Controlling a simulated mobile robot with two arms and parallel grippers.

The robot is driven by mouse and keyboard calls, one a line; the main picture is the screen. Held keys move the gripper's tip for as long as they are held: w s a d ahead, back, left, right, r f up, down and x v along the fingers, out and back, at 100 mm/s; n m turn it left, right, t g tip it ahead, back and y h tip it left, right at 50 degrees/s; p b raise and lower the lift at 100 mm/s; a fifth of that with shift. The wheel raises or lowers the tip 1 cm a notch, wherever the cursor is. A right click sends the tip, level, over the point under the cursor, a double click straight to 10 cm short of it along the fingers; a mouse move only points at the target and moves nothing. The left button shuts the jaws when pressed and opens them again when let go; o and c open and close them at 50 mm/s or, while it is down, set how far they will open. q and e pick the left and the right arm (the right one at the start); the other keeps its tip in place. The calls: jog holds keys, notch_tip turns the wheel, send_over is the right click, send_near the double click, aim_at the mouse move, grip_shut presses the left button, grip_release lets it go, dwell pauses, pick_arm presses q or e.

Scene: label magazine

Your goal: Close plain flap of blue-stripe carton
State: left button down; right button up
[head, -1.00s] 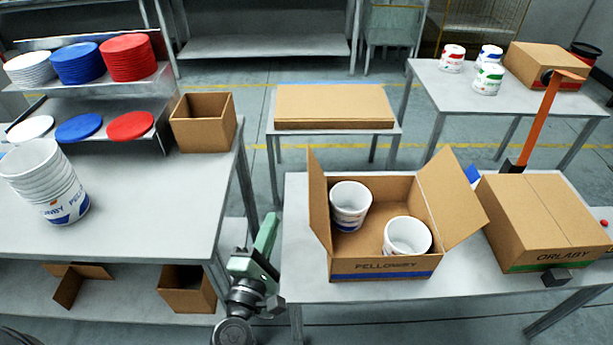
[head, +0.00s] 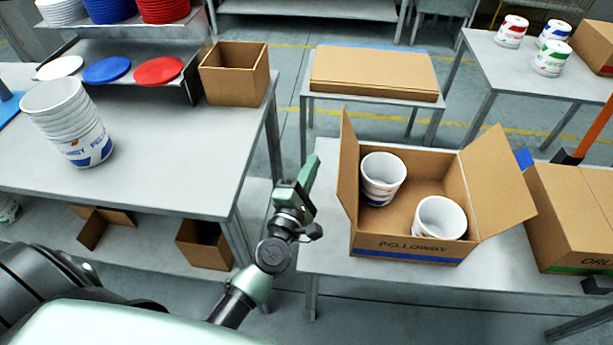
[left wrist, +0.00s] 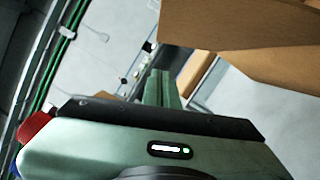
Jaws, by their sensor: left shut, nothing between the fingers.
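The blue-stripe carton (head: 408,247), marked PELLOWBY, stands open on the right-hand table. Two white tubs stand inside it, one at the back left (head: 383,172) and one at the front right (head: 440,218). Its left flap (head: 347,165) stands about upright, and its right flap (head: 497,183) leans outward. I cannot tell which flap is the plain one. My left gripper (head: 312,172) is shut and empty, just left of the left flap and apart from it. In the left wrist view the gripper fingers (left wrist: 160,88) are together, with brown cardboard (left wrist: 240,25) above right. My right gripper is not in view.
A closed carton (head: 570,215) with a green stripe stands right of the open one. A stack of flat cardboard (head: 375,72) lies on a table behind. The left table (head: 150,190) holds stacked tubs (head: 70,125) and an open box (head: 235,75).

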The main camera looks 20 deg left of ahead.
aim_at(349, 163)
pick_arm(q)
jog(key=shift+w+d+r+p, duration=0.3)
jog(key=shift+w+d, duration=0.25)
jog(key=shift+w, duration=0.15)
jog(key=shift+w+d+r+p, duration=0.2)
jog(key=shift+w+d+r, duration=0.1)
jog(key=shift+w+d, duration=0.3)
jog(key=shift+w+d+r+p, duration=0.3)
jog(key=shift+w+d, duration=0.2)
jog(key=shift+w, duration=0.25)
